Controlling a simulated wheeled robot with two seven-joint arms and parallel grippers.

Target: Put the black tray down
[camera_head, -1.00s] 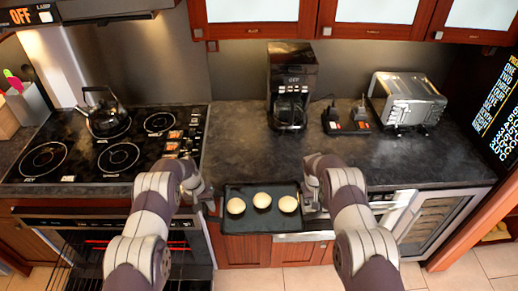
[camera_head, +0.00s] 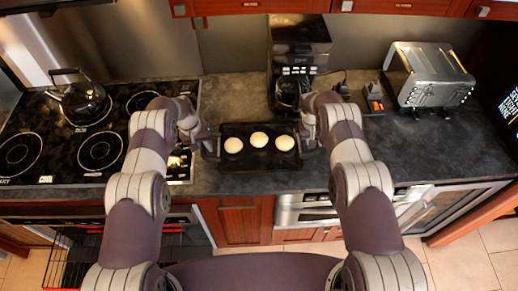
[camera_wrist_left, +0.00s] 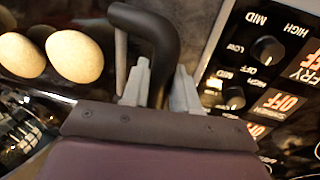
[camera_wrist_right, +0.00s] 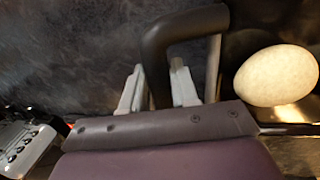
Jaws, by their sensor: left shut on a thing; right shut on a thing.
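The black tray (camera_head: 260,160) is over the dark counter in the head view, with three pale round buns (camera_head: 259,140) in a row on it. It looks level; I cannot tell whether it touches the counter. My left gripper (camera_head: 204,142) is shut on the tray's left handle, whose dark curved bar (camera_wrist_left: 160,45) passes between the fingers in the left wrist view. My right gripper (camera_head: 309,140) is shut on the right handle, a dark bar (camera_wrist_right: 158,60) between the fingers in the right wrist view.
The stove (camera_head: 90,135) with a kettle (camera_head: 80,98) lies left of the tray. A coffee maker (camera_head: 297,55) stands right behind it. A toaster (camera_head: 428,73) stands at the back right. The counter (camera_head: 420,150) right of my right arm is clear.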

